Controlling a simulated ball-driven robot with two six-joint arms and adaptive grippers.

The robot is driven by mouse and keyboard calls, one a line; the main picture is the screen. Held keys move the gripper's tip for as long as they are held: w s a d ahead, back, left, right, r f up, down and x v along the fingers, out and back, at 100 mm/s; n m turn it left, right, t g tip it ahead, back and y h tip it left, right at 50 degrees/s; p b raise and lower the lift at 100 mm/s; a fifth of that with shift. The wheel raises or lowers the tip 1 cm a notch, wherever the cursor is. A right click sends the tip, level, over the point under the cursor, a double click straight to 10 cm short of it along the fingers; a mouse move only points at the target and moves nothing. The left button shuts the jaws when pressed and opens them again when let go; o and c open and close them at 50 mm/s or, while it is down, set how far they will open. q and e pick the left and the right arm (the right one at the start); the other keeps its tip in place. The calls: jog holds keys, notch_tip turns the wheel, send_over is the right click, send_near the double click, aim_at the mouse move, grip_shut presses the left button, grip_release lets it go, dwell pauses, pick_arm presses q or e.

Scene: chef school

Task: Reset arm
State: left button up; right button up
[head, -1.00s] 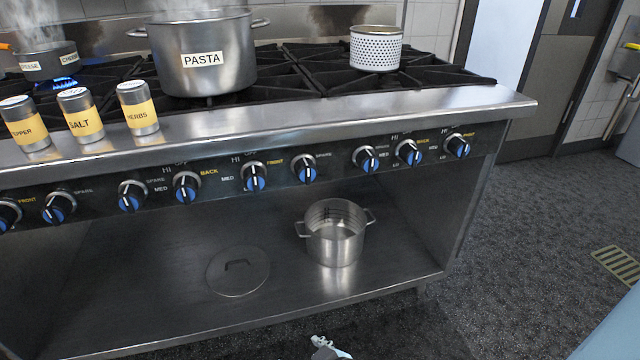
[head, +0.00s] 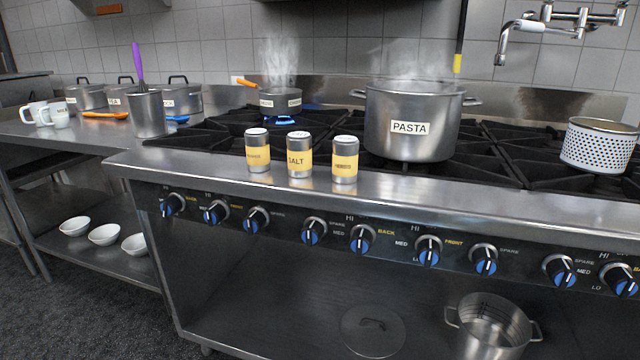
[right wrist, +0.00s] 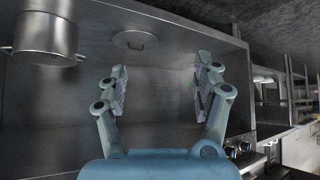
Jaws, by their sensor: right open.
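My right gripper (right wrist: 160,95) shows in the right wrist view with its two fingers spread apart and nothing between them. It faces the steel shelf under the stove, and the pot lid (right wrist: 135,40) lies on the shelf beyond the fingers. A steel pot (right wrist: 45,35) stands at the upper left of that view, apart from the fingers. In the head view neither gripper shows. There the lid (head: 373,331) and the open pot (head: 490,325) are on the lower shelf.
The stove (head: 330,204) fills the middle. On it are pepper, salt and herb shakers, a steaming pasta pot (head: 408,125), a small steaming pan (head: 280,103) and a perforated pot (head: 597,146). A side counter (head: 75,136) holds mugs and canisters, with white bowls (head: 104,234) below.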

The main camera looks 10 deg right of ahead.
jog(key=s+d+f+g, duration=0.2)
jog(key=s+f, duration=0.1)
jog(key=s, duration=0.6)
jog(key=s+d+f+g, duration=0.2)
jog(key=s+f+g, duration=0.1)
jog(key=s, duration=0.6)
jog(key=s+d+f+g, duration=0.2)
jog(key=s+f+g, duration=0.1)
jog(key=s, duration=0.6)
jog(key=shift+s+d+f+n, duration=0.2)
jog(key=shift+s+f+n, duration=0.1)
jog(key=shift+f, duration=0.5)
